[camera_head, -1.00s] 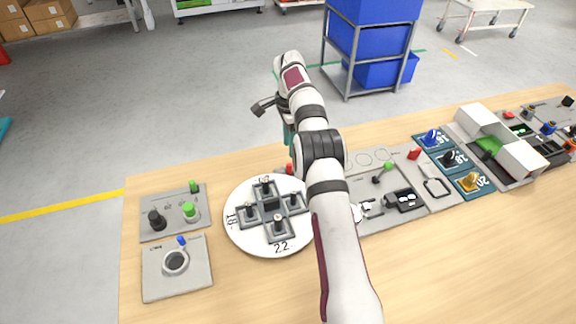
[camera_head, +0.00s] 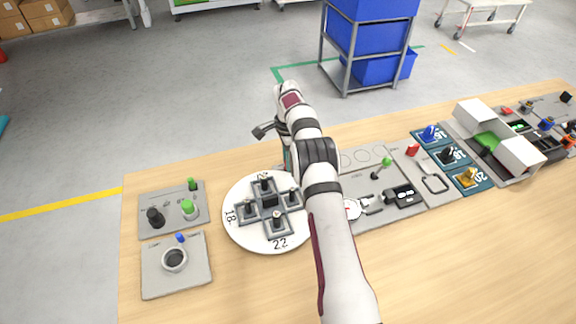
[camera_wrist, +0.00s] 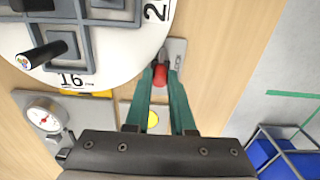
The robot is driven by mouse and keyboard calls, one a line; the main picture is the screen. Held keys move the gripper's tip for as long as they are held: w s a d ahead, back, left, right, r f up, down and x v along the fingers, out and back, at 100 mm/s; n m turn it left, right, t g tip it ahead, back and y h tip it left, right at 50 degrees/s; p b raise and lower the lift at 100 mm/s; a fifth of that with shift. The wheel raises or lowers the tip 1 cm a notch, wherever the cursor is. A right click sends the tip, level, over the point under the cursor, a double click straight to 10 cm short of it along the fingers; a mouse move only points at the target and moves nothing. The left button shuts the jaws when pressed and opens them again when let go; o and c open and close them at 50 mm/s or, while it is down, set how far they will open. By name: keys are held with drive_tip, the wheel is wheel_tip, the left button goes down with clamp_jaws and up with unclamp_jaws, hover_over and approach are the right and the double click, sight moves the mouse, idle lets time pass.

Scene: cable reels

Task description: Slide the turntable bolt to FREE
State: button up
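The turntable (camera_head: 236,238) is a white disc with numbers on its rim and a dark grey cross of square holders with black pegs. It also fills the upper left of the wrist view (camera_wrist: 118,68). The bolt has a red knob (camera_wrist: 160,76) on a small grey plate (camera_wrist: 176,50) next to the disc's rim. My gripper (camera_wrist: 162,72) points down with its teal fingers on either side of the red knob. The knob nearly fills the gap, and I cannot tell whether the fingers press on it. In the head view my arm hides the knob.
A grey panel with green and black knobs (camera_head: 172,208) and a plate with a round cup (camera_head: 176,266) stand left of the turntable. A panel with a dial gauge (camera_head: 352,208) lies to the right. The table's front (camera_head: 440,270) is bare.

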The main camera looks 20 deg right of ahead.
clamp_jaws()
drive_tip(key=shift+d, duration=1.15)
drive_tip(key=shift+o, duration=0.8)
unclamp_jaws()
drive_tip(key=shift+d, duration=0.25)
drive_tip(key=o, duration=0.4)
drive_tip(key=shift+r, duration=0.1)
wheel_tip(320, 180, up, 7)
drive_tip(key=shift+f, duration=0.1)
